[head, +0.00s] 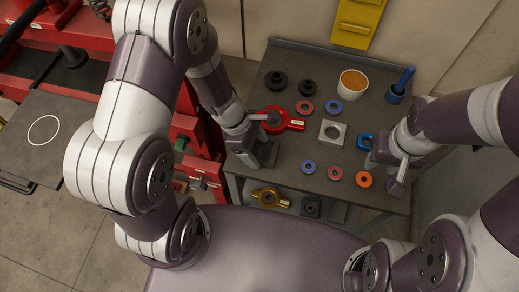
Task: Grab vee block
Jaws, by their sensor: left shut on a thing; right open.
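My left gripper (262,157) is low over the left edge of the grey workbench (300,150). It is shut on a dark grey block, which looks like the vee block; the fingers hide most of it, and I cannot tell whether it touches the top. My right gripper (376,160) is open at the bench's right side, close to a blue part (364,142). I cannot tell whether they touch.
A red part with a handle (287,121) lies just beyond my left gripper. A light grey square block (332,133) with a hole sits mid-bench, among several red, blue and orange rings.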

